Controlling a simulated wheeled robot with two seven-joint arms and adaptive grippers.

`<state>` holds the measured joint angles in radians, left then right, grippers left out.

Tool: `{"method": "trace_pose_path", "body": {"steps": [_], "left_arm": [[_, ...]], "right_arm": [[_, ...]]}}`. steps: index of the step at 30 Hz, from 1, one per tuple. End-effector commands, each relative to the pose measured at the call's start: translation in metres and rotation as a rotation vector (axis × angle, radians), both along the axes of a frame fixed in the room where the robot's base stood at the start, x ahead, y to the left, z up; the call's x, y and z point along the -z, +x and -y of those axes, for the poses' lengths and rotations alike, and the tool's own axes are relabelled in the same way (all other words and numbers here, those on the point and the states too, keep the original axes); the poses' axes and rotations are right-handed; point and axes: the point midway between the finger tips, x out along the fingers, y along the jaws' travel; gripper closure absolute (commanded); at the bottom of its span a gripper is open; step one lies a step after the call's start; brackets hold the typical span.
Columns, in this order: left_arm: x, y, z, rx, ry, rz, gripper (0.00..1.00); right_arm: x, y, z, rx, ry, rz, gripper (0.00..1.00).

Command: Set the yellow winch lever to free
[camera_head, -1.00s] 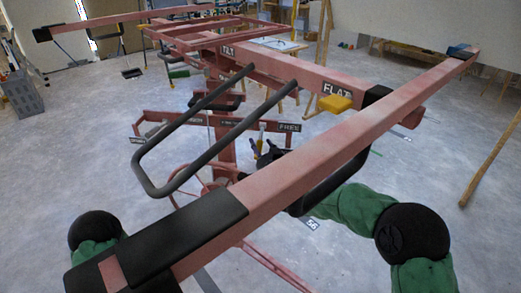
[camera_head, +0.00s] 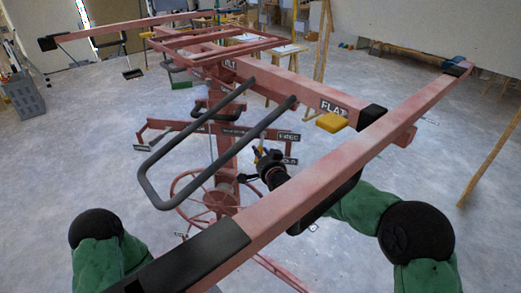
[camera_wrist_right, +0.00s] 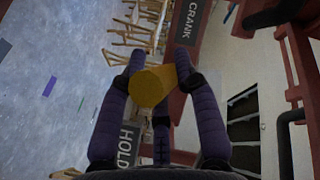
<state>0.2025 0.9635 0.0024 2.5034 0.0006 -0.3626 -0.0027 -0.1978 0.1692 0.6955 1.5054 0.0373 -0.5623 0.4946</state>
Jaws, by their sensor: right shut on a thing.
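The yellow winch lever (camera_head: 261,146) stands on the red lift's mast below the long bent handle. In the right wrist view its round yellow end (camera_wrist_right: 152,86) sits between my fingers, close to the HOLD label (camera_wrist_right: 127,147). My right gripper (camera_head: 262,158) is shut on the lever, and its fingers (camera_wrist_right: 158,90) touch the lever's sides. The FREE label (camera_head: 289,137) is to the right of the lever, above a second label (camera_head: 289,161). My left gripper is out of view; only a green part of that arm shows at lower left.
The lift's long red beam (camera_head: 330,155) crosses above my right forearm. The bent black handle (camera_head: 185,150) and red wheel (camera_head: 205,197) are left of the lever. A yellow lever (camera_head: 332,122) is by the FLAT label. A CRANK label (camera_wrist_right: 188,20) shows in the wrist view.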

Motion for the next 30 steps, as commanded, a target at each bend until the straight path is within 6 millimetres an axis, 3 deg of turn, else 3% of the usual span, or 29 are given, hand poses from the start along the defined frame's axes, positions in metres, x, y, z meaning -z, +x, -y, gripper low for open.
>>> {"method": "trace_pose_path", "body": {"steps": [4, 16, 17, 19, 20, 30], "left_arm": [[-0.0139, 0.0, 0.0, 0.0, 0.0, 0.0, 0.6], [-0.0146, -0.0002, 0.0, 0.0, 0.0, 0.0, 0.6], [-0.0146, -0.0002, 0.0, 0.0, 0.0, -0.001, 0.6], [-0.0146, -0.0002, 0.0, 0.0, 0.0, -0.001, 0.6], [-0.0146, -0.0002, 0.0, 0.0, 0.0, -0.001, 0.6], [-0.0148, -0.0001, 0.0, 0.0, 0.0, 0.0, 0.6]], "right_arm": [[-0.0061, -0.0012, 0.0004, 0.001, 0.013, -0.048, 1.0], [-0.0036, -0.0019, 0.0003, 0.002, 0.019, -0.066, 1.0], [-0.0036, -0.0019, 0.0003, 0.002, 0.019, -0.066, 0.66], [-0.0036, -0.0019, 0.0003, 0.002, 0.018, -0.066, 0.46], [-0.0038, -0.0019, 0.0002, 0.001, 0.018, -0.065, 0.42], [-0.0052, -0.0022, -0.0005, 0.0, 0.017, -0.062, 0.42]]}}
